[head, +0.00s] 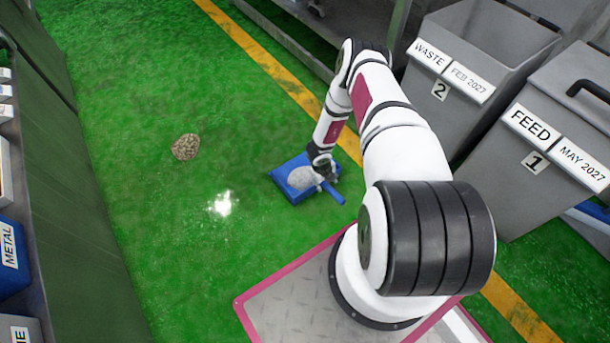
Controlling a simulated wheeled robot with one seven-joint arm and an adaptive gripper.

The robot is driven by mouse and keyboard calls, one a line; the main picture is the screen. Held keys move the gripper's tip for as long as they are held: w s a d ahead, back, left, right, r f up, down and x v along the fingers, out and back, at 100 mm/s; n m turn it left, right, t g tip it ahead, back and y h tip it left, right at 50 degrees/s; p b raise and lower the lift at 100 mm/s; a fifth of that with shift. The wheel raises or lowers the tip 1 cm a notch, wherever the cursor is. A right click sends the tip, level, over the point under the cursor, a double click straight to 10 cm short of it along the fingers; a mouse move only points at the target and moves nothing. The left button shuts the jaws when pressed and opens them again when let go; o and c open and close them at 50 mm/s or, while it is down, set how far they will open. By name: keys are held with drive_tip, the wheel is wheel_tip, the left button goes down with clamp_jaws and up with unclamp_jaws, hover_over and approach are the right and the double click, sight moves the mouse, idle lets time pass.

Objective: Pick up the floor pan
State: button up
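The blue floor pan (281,179) lies on the green floor left of my arm. A pale grey heap or object (301,178) sits in it, and its blue handle (334,194) points to the lower right. My gripper (322,173) is at the right part of the pan, close to the handle's inner end. My wrist hides part of the pan. The fingers are small and dark, so I cannot tell whether they are open, shut or touching the pan.
A brown speckled heap (186,147) lies on the floor to the left. Grey bins marked WASTE (455,105) and FEED (510,180) stand at the right. A green cabinet (70,220) with boxes lines the left.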

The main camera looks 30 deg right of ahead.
sight(326, 184)
drive_tip(key=f, duration=0.1)
drive_tip(key=f+b, duration=0.2)
drive_tip(key=f, duration=0.1)
drive_tip(key=shift+w+d, duration=0.1)
drive_tip(key=shift+d, duration=0.25)
clamp_jaws()
